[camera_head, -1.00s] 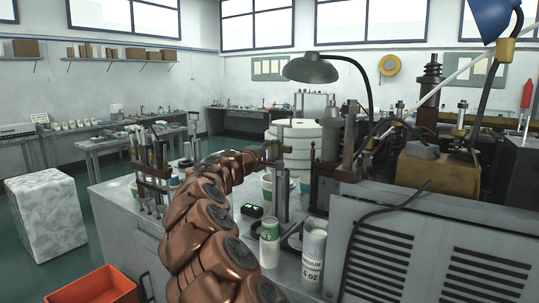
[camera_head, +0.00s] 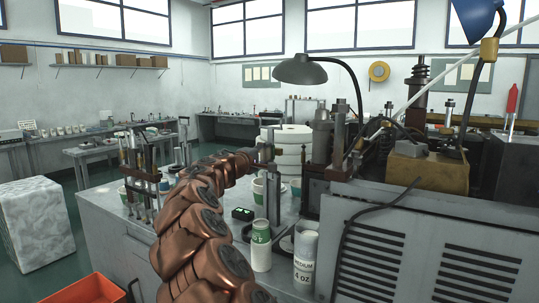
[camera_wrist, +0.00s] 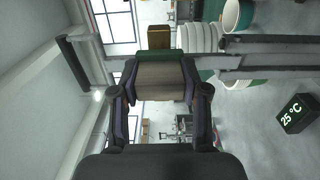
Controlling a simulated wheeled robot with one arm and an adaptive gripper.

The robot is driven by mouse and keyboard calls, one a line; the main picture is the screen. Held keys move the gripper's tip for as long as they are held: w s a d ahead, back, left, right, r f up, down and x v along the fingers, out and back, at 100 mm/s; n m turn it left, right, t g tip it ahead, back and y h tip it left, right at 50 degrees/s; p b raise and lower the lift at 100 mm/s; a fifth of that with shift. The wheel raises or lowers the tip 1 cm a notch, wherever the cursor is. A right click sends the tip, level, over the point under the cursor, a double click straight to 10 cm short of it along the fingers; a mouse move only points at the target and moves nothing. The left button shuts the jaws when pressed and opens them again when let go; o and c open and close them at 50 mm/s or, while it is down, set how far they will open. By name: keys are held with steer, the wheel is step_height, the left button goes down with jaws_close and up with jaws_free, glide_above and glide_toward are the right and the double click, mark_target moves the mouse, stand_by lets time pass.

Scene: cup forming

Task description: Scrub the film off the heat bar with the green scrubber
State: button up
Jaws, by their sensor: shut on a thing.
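The scrubber (camera_wrist: 160,80) is a tan block with a green strip along its far edge, in the middle of the wrist view. My gripper (camera_wrist: 160,90) is shut on it, one dark finger on each side. In the head view my gripper (camera_head: 262,152) is at the metal stand on the bench, small and partly hidden by my arm, so the scrubber is not clear there. A grey metal bar (camera_wrist: 275,47) runs right from beside the scrubber, with another below it. I cannot tell which is the heat bar, whether the scrubber touches it, or see any film.
A temperature display (camera_head: 243,213) reads 25 °C in the wrist view. Paper cups (camera_head: 261,245), a 4 oz container (camera_head: 305,258) and a white stacked roll (camera_head: 293,140) crowd the bench. A vented grey cabinet (camera_head: 425,245) blocks the right. A lamp (camera_head: 306,70) hangs above.

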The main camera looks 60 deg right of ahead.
steer(key=shift+w+p, duration=0.65)
steer(key=shift+w, duration=2.1)
steer(key=s+b, duration=0.3)
steer(key=s, duration=0.1)
steer(key=shift+s+d+b, duration=0.15)
steer(key=shift+s+b, duration=1.05)
steer(key=shift+s, duration=0.8)
steer(key=shift+w+p, duration=1.2)
steer(key=shift+w, duration=2.85)
steer(key=shift+s+b, duration=1.4)
steer(key=shift+s, duration=0.75)
steer(key=shift+s+f+b, duration=0.1)
steer(key=shift+s+b, duration=1)
steer(key=shift+s, duration=0.95)
steer(key=w+p, duration=0.2)
steer(key=w, duration=0.6)
steer(key=shift+w+a+p, duration=0.15)
steer(key=shift+a+p, duration=0.05)
steer(key=shift+p, duration=0.2)
steer(key=shift+a, duration=0.1)
